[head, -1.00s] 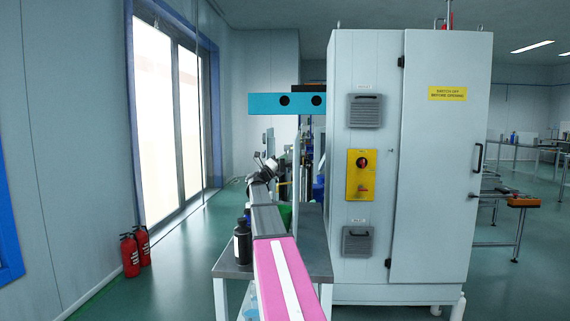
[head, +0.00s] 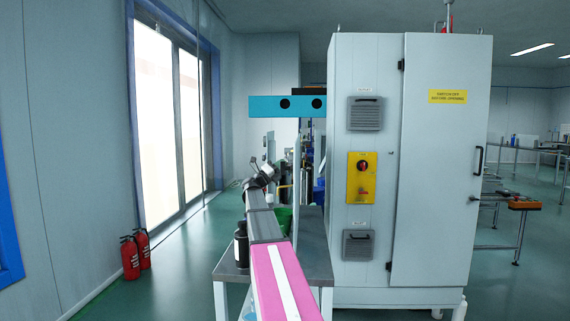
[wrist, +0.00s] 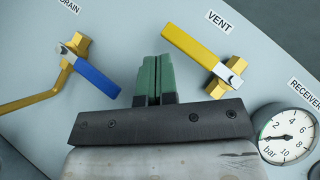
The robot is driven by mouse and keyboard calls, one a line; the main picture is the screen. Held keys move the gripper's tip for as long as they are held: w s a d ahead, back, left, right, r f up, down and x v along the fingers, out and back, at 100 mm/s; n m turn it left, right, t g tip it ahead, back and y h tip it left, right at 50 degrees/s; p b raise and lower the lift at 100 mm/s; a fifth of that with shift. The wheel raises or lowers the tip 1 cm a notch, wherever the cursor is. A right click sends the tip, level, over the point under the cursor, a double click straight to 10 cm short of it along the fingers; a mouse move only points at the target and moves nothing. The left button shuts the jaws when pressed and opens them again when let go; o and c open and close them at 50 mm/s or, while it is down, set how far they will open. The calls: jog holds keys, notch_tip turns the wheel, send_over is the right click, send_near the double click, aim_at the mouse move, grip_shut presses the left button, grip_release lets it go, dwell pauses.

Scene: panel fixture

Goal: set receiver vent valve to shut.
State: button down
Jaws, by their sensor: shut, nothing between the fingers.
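In the head view my gripper (head: 258,174) is small at the arm's far end; I cannot make out the valve there.
The drain valve's blue lever (wrist: 97,80) stands left of my fingers, across its yellow pipe. A round receiver pressure gauge (wrist: 287,135) is on the right. In the head view a grey cabinet (head: 366,250) stands close right of my arm, and a dark bottle (head: 241,245) is beside it.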

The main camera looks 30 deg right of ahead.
jog(key=a, duration=1.2)
jog(key=shift+s+a, duration=0.25)
jog(key=shift+s, duration=0.1)
jog(key=shift+a+f, duration=0.1)
jog(key=shift+f, duration=0.05)
